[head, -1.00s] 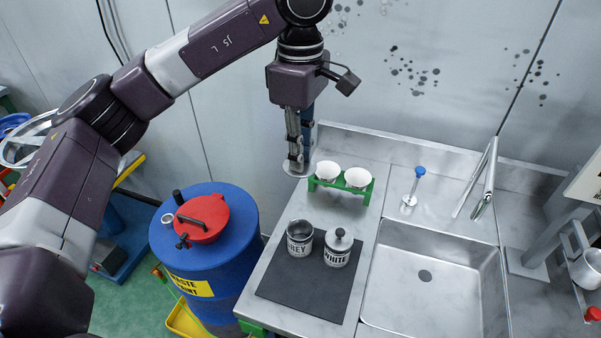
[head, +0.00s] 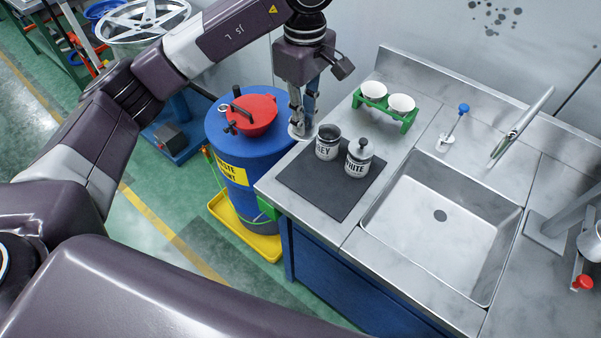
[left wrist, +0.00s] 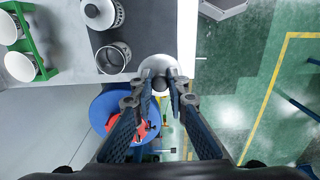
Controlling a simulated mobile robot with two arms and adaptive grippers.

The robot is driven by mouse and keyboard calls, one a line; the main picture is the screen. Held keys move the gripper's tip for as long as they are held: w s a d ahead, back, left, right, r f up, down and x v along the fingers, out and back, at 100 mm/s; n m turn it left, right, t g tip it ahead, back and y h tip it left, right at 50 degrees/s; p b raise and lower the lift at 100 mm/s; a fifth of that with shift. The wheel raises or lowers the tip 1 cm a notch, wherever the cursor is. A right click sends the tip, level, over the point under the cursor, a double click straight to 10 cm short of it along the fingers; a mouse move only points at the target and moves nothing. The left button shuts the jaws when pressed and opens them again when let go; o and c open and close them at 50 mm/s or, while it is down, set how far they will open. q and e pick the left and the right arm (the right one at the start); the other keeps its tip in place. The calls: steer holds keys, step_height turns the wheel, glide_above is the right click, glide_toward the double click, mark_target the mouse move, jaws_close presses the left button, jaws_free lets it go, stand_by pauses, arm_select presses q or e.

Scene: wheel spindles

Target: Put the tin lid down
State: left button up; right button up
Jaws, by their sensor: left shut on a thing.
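My left gripper (head: 299,124) points down and is shut on the dark knob of the tin lid (head: 297,134). In the left wrist view the fingertips (left wrist: 159,82) close around the knob, and the pale round lid (left wrist: 158,63) shows beyond them. The lid appears held above the counter's left edge, left of the open tin marked GREY (head: 326,150). Its height above the surface is hard to tell. The tin marked WHITE (head: 357,168) stands beside it with its lid on. Both tins stand upright on the dark mat (head: 318,190). My right gripper is not in view.
A green rack (head: 384,109) with two white cups stands behind the mat. The sink (head: 440,240) lies to the right. A blue drum (head: 238,165) with a red lid (head: 255,118) stands left of the counter. The front part of the mat is clear.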

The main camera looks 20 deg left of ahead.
arm_select(q)
step_height(320, 180, down, 4)
steer(key=f+p, duration=0.1)
steer(key=p, duration=0.2)
glide_above(303, 177)
step_height(303, 177, down, 6)
steer(key=shift+f, duration=0.55)
step_height(303, 177, down, 4)
steer(key=shift+r+p, duration=0.1)
steer(key=shift+p, duration=0.5)
steer(key=shift+f, duration=0.4)
steer(key=shift+f+b, duration=0.15)
steer(key=shift+b, duration=0.15)
steer(key=o, duration=0.8)
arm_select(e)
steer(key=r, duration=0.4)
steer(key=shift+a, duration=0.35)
